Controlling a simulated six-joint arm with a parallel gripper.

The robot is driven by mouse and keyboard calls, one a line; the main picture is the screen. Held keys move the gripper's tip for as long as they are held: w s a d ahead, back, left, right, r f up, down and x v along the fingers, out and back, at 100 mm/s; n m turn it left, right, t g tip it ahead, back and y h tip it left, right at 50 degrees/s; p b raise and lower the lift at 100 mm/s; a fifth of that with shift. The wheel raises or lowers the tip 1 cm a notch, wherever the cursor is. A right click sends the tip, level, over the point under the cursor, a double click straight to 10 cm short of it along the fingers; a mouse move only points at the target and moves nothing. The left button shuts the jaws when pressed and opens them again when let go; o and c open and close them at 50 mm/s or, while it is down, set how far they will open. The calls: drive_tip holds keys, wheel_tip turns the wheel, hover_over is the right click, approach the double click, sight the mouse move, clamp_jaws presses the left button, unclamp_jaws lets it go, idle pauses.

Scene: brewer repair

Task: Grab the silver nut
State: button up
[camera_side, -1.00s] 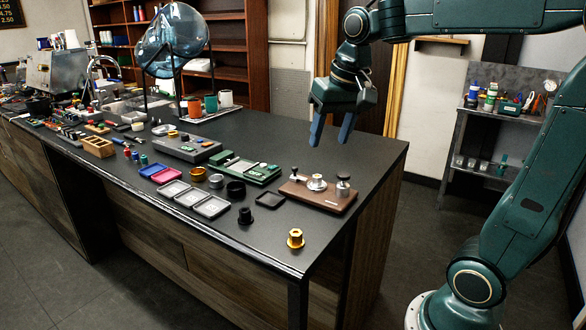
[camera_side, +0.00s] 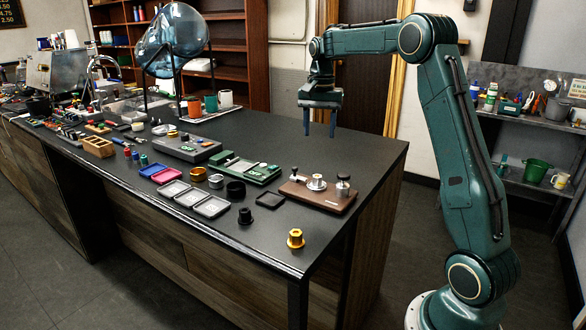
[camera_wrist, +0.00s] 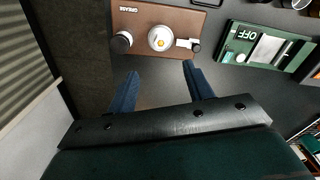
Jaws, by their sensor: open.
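A brown board (camera_side: 327,200) lies near the right end of the black counter, with several silver metal parts on it. A round silver part (camera_side: 316,182) sits mid-board; from above in the wrist view it is a bright disc (camera_wrist: 161,38) with a yellowish centre. A grey-silver knob (camera_side: 343,186) stands at the board's right end; it is the dark round part (camera_wrist: 122,41) in the wrist view. I cannot tell for sure which part is the silver nut. My gripper (camera_side: 320,134) is open and empty, above and behind the board. Its blue fingers (camera_wrist: 160,70) point toward the board.
A green device (camera_side: 250,170) lies left of the board, also seen in the wrist view (camera_wrist: 262,48). A gold part (camera_side: 295,238), a black part (camera_side: 245,216) and a dark square tray (camera_side: 269,199) are nearer the front. The counter behind the board is clear.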

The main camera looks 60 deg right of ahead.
drive_tip(key=shift+w+d+f, duration=0.1)
drive_tip(key=shift+d+f, duration=0.1)
drive_tip(key=shift+d, duration=0.05)
drive_tip(key=shift+f, duration=0.1)
hover_over(317, 176)
drive_tip(key=shift+d+f, duration=0.15)
drive_tip(key=shift+f, duration=4.05)
drive_tip(key=shift+f, duration=2.6)
